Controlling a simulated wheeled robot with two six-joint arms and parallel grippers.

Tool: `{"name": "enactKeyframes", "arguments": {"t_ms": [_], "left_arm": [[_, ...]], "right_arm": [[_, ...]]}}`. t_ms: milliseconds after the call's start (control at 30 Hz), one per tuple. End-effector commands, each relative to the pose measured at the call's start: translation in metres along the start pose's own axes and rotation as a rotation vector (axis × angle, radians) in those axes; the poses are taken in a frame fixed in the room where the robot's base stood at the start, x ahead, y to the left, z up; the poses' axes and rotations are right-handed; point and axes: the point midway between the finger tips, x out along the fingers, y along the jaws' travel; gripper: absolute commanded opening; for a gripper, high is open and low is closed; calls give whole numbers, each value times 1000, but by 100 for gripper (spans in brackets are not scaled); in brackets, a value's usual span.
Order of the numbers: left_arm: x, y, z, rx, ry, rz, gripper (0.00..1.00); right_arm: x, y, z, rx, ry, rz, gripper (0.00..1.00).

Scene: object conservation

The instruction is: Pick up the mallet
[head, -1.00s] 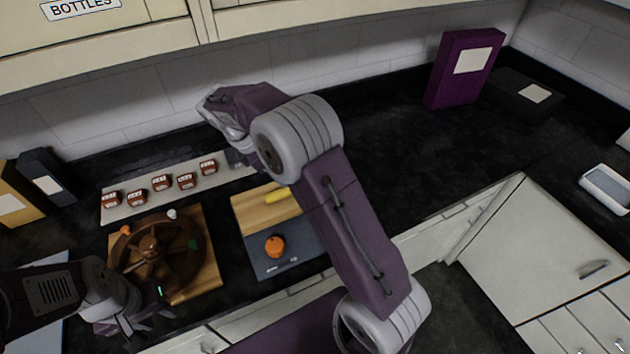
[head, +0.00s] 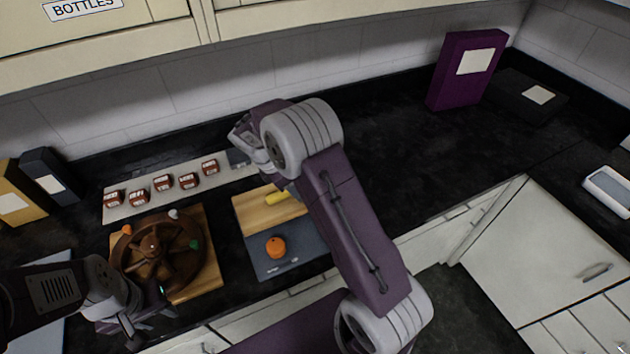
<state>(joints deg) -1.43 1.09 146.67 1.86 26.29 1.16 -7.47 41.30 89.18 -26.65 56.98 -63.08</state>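No mallet can be clearly made out. A yellow cylindrical piece (head: 277,198), which could be a handle, lies on a wooden board (head: 250,219), partly behind my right arm. My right arm reaches up across the middle of the view. Its gripper end (head: 246,140) is above the counter near the back wall, up and left of the yellow piece, and its fingertips are hidden. My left gripper (head: 146,322) is low at the left, in front of the brown wheel (head: 152,247). Its fingers look apart, with nothing seen between them.
An orange round object (head: 276,246) sits on a dark mat (head: 303,262). Several small red-brown blocks (head: 162,182) stand on a pale strip (head: 118,212). Dark and tan boxes stand at the far left. A purple box (head: 466,70) stands at the back right. The counter right of centre is clear.

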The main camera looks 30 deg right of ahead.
Motion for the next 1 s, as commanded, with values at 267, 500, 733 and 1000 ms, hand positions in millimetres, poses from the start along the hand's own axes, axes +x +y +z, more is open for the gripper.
{"name": "enactKeyframes", "arguments": {"t_ms": [267, 500, 733, 1000], "left_arm": [[0, 0, 0, 0, 0, 0, 36], [0, 0, 0, 0, 0, 0, 36], [0, 0, 0, 0, 0, 0, 36], [6, 0, 1, 0, 0, 0, 36]], "right_arm": [[-1, 0, 0, 0, 0, 0, 0], [-1, 0, 0, 0, 0, 1, 0], [-15, 1, 6, 2, 1, 4, 0], [-51, -27, 27, 2, 0, 4, 0]]}}
